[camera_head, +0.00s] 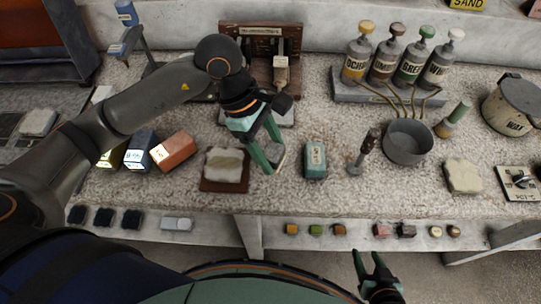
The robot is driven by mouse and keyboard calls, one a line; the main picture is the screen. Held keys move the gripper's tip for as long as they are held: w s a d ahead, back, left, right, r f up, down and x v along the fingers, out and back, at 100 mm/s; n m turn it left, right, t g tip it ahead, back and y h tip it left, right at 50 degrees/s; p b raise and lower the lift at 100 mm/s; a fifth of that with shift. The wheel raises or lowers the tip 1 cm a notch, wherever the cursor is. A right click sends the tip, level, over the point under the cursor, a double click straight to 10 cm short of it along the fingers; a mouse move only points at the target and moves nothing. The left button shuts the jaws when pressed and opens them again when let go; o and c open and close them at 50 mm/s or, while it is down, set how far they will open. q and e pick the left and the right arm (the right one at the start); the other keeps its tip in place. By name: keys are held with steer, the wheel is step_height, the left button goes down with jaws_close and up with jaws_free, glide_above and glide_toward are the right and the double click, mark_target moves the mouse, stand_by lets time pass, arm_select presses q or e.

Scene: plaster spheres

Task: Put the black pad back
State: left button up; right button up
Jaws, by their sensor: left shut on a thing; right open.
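Three black pads (103,217) sit in a row on the ledge along the bench's front edge, at the left. My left gripper (272,158) is above the middle of the bench, between a cloth on a brown board (209,187) and a green box (315,160). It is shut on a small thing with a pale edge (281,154). The fingers hide part of that thing, and I cannot tell whether it is a black pad. My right gripper (366,266) is open and empty, low in front of the bench.
A pale grey block (177,224) lies right of the pads on the ledge. Small coloured blocks (315,230) line the ledge further right. Boxes (174,151) stand left of the cloth. A grey bowl (408,142) and labelled bottles (384,62) stand at the right.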

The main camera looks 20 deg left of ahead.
mark_target(270, 160)
arm_select(q)
step_height(270, 160, down, 3)
steer(key=shift+w+a+f, duration=0.1)
steer(key=shift+w+f, duration=0.05)
steer(key=shift+f, duration=0.05)
steer(key=shift+f, duration=0.35)
steer(key=o, duration=1.2)
steer(key=shift+r, duration=0.15)
